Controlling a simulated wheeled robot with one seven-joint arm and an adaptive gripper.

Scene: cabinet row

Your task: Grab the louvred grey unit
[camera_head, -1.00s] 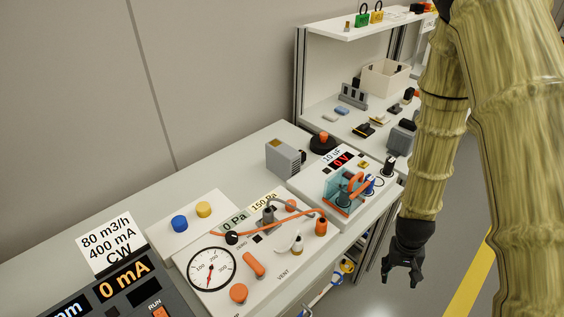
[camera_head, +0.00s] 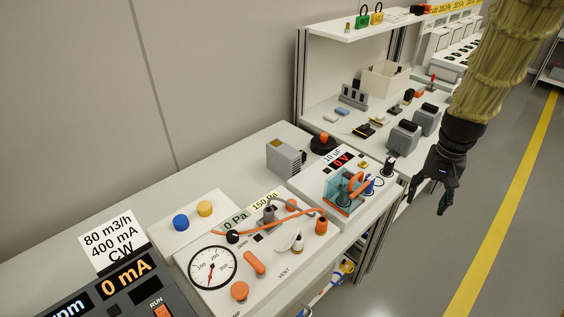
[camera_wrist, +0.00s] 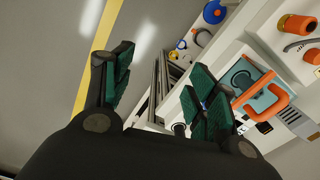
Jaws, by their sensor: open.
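The louvred grey unit (camera_head: 285,158) is a small upright grey box with slots on its side. It stands on the bench top at the back, left of a black round base with an orange knob. My gripper (camera_head: 432,192) is open and empty, out over the aisle to the right of the bench and well apart from the unit. In the wrist view the open fingers (camera_wrist: 160,90) point toward the bench side and the teal fixture.
A teal fixture with an orange handle (camera_head: 345,190) and a gauge panel (camera_head: 212,268) stand near the unit. The black round base (camera_head: 323,144) is close on its right. A shelf (camera_head: 365,28) rises behind.

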